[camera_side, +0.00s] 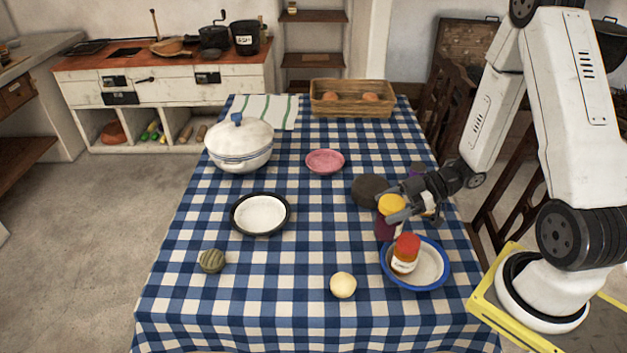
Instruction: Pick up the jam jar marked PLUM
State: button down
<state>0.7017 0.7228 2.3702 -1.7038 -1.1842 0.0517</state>
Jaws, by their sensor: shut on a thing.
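A jar with a yellow lid and dark purple contents (383,230) stands upright near the right side of the table, just behind a blue-rimmed bowl. My gripper (396,207) reaches in from the right and is shut on this jar near its lid; a finger covers part of it. No lettering on it can be read, and I cannot tell whether its base touches the cloth. A jar with a red lid (405,256) and a pale label leans in the blue-rimmed bowl (440,284). Another jar with a purple lid (417,167) is mostly hidden behind my gripper.
A dark round object (368,190) lies close behind the held jar. A pale round item (343,285) is at the front. A black-rimmed dish (236,222), pink plate (325,161), white pot (238,150) and wooden crate (351,111) stand farther off. The table's middle is clear.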

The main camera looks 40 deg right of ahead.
jog(key=shift+s+a+r, duration=0.1)
jog(key=shift+s+r, duration=0.15)
jog(key=shift+s, duration=0.3)
jog(key=shift+s+r, duration=0.2)
jog(key=shift+s, duration=0.3)
jog(key=shift+w, duration=0.1)
